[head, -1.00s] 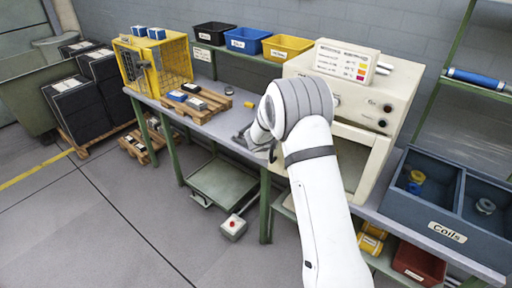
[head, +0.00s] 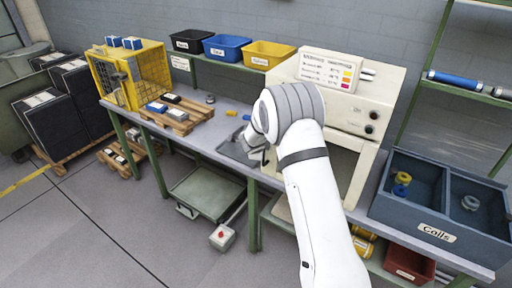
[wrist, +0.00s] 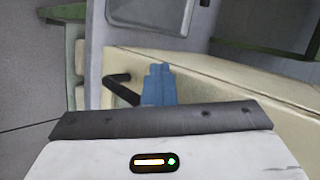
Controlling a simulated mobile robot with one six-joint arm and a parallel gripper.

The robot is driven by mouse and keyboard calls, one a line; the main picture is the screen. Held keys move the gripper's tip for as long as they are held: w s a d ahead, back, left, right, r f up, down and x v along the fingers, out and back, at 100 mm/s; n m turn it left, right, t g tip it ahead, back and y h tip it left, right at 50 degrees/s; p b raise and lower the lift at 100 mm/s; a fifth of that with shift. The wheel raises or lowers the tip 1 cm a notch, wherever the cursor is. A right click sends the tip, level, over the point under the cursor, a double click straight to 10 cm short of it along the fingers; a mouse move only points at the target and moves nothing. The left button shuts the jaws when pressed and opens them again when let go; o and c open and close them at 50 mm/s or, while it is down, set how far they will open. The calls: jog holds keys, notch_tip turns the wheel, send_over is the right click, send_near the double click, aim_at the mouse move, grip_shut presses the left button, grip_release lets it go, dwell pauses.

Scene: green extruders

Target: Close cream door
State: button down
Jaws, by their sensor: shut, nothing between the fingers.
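The cream machine (head: 385,95) stands on the bench right of centre in the head view. Its front shows a cream frame around a darker area, partly hidden behind my arm; I cannot tell there how far the door is open. In the wrist view a cream panel (wrist: 235,88) slants across the right, with a black bar handle (wrist: 118,86) at its left end. My gripper (wrist: 158,72) has blue fingers, shut and empty, just right of the handle and in front of the panel. I cannot tell whether they touch. In the head view the fingertips are hidden.
A blue-grey coil box (head: 395,213) stands on the bench right of the machine. A yellow cage (head: 108,82) and a small pallet (head: 180,126) stand at the left. Black, blue and yellow bins line the back shelf. Open floor lies at front left.

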jog(key=s+a+r, duration=0.6)
jog(key=s+r, duration=0.1)
jog(key=s, duration=0.2)
jog(key=shift+a+b, duration=0.3)
jog(key=shift+a, duration=0.05)
jog(key=s+d+r+n+y+b, duration=0.15)
jog(key=s+r+n+y, duration=0.45)
jog(key=s+r+n, duration=0.7)
jog(key=s+d+n+g+h, duration=0.1)
jog(key=s+d, duration=0.3)
jog(key=s, duration=0.4)
jog(key=s+d+n+g+h, duration=0.1)
jog(key=s+d+n+g, duration=0.2)
jog(key=s, duration=0.6)
jog(key=s+d+f+n+g+h, duration=0.1)
jog(key=s+d+n, duration=0.3)
jog(key=s, duration=0.5)
jog(key=d, duration=0.2)
jog(key=shift+s+d+g+h, duration=0.25)
jog(key=shift+d+g+h, duration=0.05)
jog(key=shift+g+h, duration=0.1)
